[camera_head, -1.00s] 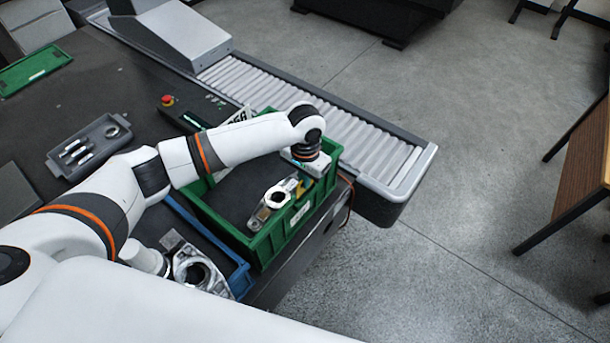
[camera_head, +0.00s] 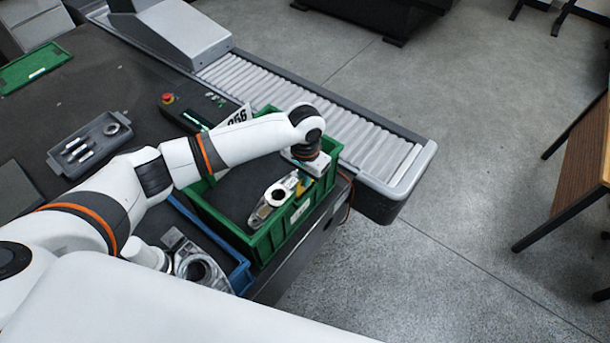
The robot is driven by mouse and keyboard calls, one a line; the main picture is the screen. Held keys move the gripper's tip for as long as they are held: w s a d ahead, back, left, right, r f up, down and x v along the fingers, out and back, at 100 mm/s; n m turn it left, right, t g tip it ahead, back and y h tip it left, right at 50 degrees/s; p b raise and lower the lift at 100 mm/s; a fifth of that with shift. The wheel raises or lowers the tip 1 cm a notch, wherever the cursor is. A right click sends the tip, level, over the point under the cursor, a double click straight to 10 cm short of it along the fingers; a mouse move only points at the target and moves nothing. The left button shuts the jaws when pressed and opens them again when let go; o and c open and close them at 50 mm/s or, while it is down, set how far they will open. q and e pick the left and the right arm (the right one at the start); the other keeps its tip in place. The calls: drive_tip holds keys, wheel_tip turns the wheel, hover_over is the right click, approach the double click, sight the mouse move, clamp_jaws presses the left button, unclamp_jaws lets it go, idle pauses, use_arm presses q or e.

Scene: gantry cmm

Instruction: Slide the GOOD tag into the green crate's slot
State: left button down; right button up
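The green crate (camera_head: 267,246) stands at the table's edge beside the roller conveyor. A metal part with a round bore (camera_head: 274,197) lies inside it. A small white label (camera_head: 300,212) shows on the crate's near right outer wall; I cannot read it or tell whether it is the GOOD tag. My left gripper (camera_head: 304,183) points down at the crate's right side, just above and inside that wall. A small yellowish patch shows by its fingertips. The fingers are too small and partly hidden to show whether they hold anything.
A blue crate (camera_head: 240,279) with a metal casting (camera_head: 198,270) stands to the near left. A grey tray (camera_head: 92,146) holds several slim pieces. A numbered white card (camera_head: 236,119) stands behind my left forearm. The roller conveyor (camera_head: 355,135) runs behind the crate.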

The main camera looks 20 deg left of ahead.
use_arm(q)
drive_tip(key=shift+f, duration=0.2)
drive_tip(key=shift+f, duration=0.2)
drive_tip(key=shift+f, duration=0.35)
idle(0.6)
drive_tip(key=shift+f, duration=0.25)
drive_tip(key=shift+f, duration=0.2)
idle(0.4)
drive_tip(key=shift+f, duration=0.35)
